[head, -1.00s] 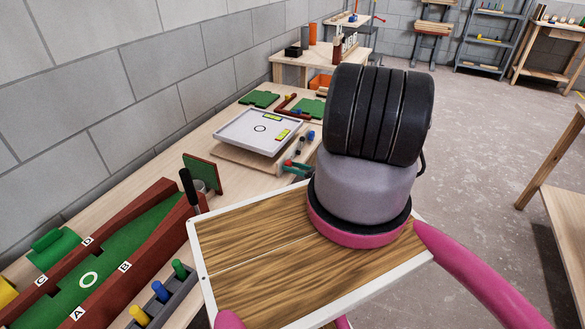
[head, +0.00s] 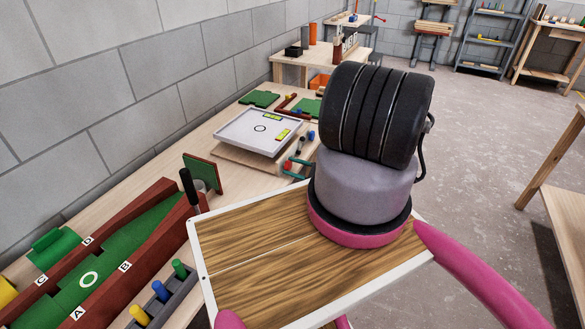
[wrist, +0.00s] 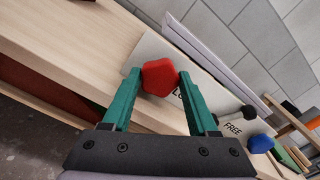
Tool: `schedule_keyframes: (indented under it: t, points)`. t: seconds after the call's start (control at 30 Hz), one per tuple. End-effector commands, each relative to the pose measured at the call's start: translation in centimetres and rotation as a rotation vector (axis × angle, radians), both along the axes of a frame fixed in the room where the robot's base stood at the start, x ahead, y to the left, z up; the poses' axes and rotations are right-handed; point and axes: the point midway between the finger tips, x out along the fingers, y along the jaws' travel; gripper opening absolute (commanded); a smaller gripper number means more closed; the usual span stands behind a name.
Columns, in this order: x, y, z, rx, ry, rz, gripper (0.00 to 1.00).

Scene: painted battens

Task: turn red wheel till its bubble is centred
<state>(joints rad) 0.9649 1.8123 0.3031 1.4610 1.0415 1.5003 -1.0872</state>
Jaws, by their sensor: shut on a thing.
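The red wheel (wrist: 160,77) is a faceted knob at the front of the tilting-plate stand. My gripper (wrist: 158,80) has its two green fingers on opposite sides of it, shut on it. In the head view, the red wheel (head: 287,165) shows small beside the green fingers, partly hidden by my arm. The white tilting plate (head: 245,138) carries two yellow-green vials, an upper one (head: 271,117) and a lower one (head: 283,135). The bubbles are too small to place. The blue wheel (wrist: 261,143) stands farther along the same side, with lettering "FREE" near it.
A black knob (wrist: 248,112) sits between the red and blue wheels. Green boards (head: 259,98) lie behind the plate. The grey wall runs along the left.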

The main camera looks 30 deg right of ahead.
Motion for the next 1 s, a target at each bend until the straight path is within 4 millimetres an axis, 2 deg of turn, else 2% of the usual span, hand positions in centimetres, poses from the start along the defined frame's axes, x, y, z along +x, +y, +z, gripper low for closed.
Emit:
schedule_keyframes:
  t: [0.4, 0.93, 0.97, 1.0]
  points:
    - [-0.09, -0.04, -0.10, -0.137, -0.104, -0.001, 0.04]
    - [-0.11, -0.05, -0.12, -0.152, -0.116, 0.000, 0.04]
    - [-0.11, -0.05, -0.12, -0.152, -0.116, 0.000, 0.71]
    - [-0.12, -0.05, -0.11, -0.152, -0.116, 0.000, 0.86]
